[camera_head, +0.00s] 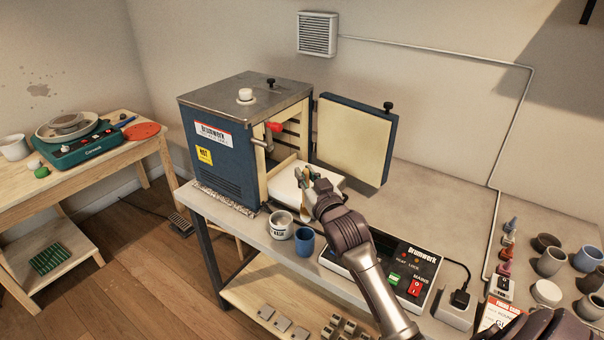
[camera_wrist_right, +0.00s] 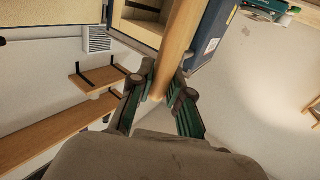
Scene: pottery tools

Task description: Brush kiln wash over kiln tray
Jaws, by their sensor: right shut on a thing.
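The kiln (camera_head: 232,135) stands on the grey bench with its door (camera_head: 352,140) swung open to the right. A pale kiln tray (camera_head: 283,185) juts out of the kiln mouth, partly hidden behind my gripper. My right gripper (camera_head: 307,180) is over the tray, shut on a brush with a wooden handle. In the right wrist view the handle (camera_wrist_right: 180,45) passes between the fingers (camera_wrist_right: 160,95). The bristles are too small to make out, so contact with the tray cannot be told. A white wash pot (camera_head: 281,226) stands in front of the kiln. My left gripper is not in view.
A blue cup (camera_head: 304,241) stands right of the wash pot. The control box (camera_head: 408,262) lies under my right forearm. Several small cups and bottles crowd the bench's right end. A wooden table (camera_head: 90,160) with a pottery wheel (camera_head: 75,145) is at the left.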

